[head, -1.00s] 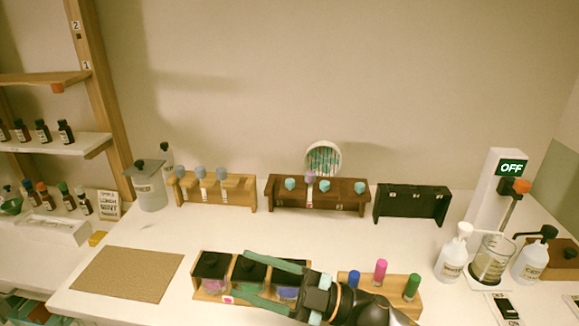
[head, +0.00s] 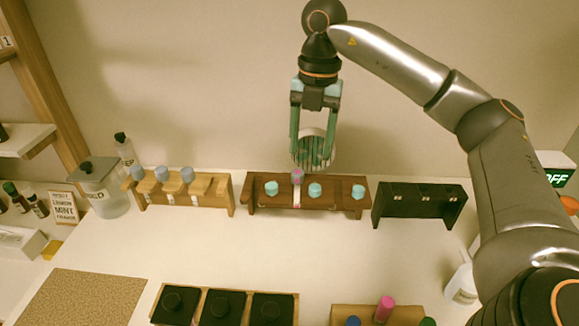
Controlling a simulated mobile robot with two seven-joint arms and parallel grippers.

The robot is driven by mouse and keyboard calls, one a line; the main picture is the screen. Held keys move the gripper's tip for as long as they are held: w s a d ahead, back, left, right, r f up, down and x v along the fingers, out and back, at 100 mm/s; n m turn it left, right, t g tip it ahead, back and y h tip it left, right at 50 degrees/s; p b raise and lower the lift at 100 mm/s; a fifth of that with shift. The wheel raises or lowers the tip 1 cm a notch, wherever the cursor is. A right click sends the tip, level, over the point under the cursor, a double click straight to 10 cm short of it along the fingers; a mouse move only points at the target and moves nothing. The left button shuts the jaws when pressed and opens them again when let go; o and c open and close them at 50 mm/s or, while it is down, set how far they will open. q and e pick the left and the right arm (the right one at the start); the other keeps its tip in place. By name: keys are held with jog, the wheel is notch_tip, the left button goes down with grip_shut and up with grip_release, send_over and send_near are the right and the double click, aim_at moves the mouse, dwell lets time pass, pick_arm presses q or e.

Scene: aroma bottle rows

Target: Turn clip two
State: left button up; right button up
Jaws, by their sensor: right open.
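My right gripper (head: 314,163) hangs fingers down above the dark brown rack (head: 336,203). Its two green fingers are apart with nothing held between them. A round white-rimmed thing with teal stripes stands behind the fingers and is partly hidden. The brown rack holds three teal-capped bottles: left (head: 271,188), middle (head: 315,189) and right (head: 358,191). A taller pink-purple top (head: 297,174) stands between the left and middle caps, close below the left fingertip, with a pale strip under it. I cannot tell which part is clip two. My left gripper is not in view.
A light wood rack (head: 213,188) with blue-grey caps is at the left, a black rack (head: 421,202) at the right. Three black-lidded jars (head: 222,304) and a pink-capped bottle (head: 384,308) are in front. The white table (head: 250,250) between is clear.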

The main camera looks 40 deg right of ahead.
aim_at(315, 187)
jog(key=shift+m+h, duration=0.3)
jog(key=shift+h, duration=0.1)
jog(key=f+b, duration=0.1)
jog(key=f, duration=0.2)
jog(key=d+f+b, duration=0.1)
jog(key=f+b, duration=0.1)
jog(key=d+f+b, duration=0.1)
jog(key=f, duration=0.2)
jog(key=shift+w+f, duration=0.1)
jog(key=shift+f, duration=1.3)
jog(key=shift+c, duration=0.4)
grip_shut()
